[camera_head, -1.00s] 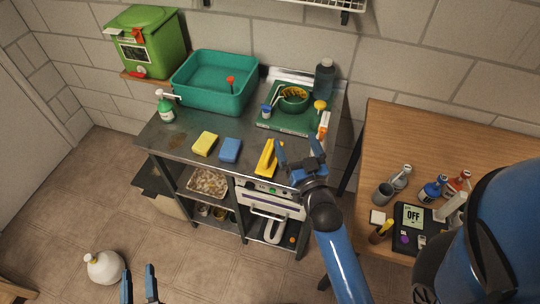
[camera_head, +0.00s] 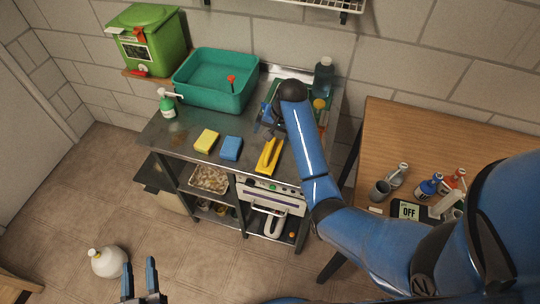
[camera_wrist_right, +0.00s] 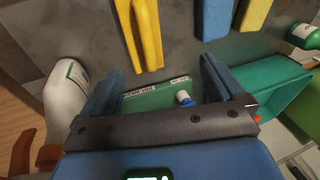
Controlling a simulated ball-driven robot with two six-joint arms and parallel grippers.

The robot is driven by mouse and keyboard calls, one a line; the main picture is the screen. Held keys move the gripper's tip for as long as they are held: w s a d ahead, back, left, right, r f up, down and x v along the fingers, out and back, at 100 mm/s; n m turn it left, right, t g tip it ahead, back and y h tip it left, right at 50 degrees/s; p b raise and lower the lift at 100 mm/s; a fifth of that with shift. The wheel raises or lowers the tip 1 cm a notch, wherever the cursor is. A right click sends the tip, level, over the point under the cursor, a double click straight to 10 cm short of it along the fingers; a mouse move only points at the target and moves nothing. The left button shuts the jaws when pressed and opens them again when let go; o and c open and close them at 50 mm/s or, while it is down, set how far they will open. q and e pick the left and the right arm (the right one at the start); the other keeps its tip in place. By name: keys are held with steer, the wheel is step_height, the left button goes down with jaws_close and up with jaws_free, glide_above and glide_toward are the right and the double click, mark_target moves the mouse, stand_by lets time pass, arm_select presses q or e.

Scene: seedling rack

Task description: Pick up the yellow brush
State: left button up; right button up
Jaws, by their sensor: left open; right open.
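The yellow brush (camera_head: 269,156) lies on the metal bench near its front edge, with its yellow handle facing up. It also shows at the top of the right wrist view (camera_wrist_right: 147,35), beyond my fingertips. My right gripper (camera_head: 268,127) is behind the brush, over the green mat area, and is partly hidden by my own arm. In the right wrist view its jaws (camera_wrist_right: 158,85) are apart, with nothing gripped between them. My left gripper (camera_head: 140,284) is open and empty at the bottom of the head view, far from the bench.
A yellow sponge (camera_head: 206,141) and a blue sponge (camera_head: 231,148) lie left of the brush. A dark bottle (camera_head: 323,78) stands at the back right. A wooden table (camera_head: 430,135) holds bottles at right.

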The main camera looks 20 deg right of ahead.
mark_target(270, 153)
steer(key=shift+m+g, duration=0.3)
steer(key=shift+g, duration=0.5)
steer(key=f, duration=0.2)
steer(key=s+f, duration=0.1)
steer(key=f, duration=0.1)
steer(key=s+f, duration=0.1)
steer(key=shift+s+a+f+p, duration=0.1)
steer(key=shift+a+f+p, duration=0.3)
steer(key=shift+w+a+f+p, duration=0.1)
steer(key=shift+w+f+p, duration=0.1)
steer(key=shift+f, duration=0.55)
steer(key=shift+w+d+f+p, duration=0.1)
steer(key=shift+w+f+p, duration=0.1)
steer(key=shift+f, duration=0.55)
steer(key=shift+w+a+f+p, duration=0.1)
steer(key=shift+w+f+p, duration=0.1)
steer(key=shift+f, duration=1)
steer(key=shift+c, duration=0.2)
steer(key=c, duration=1.3)
steer(key=shift+o, duration=0.2)
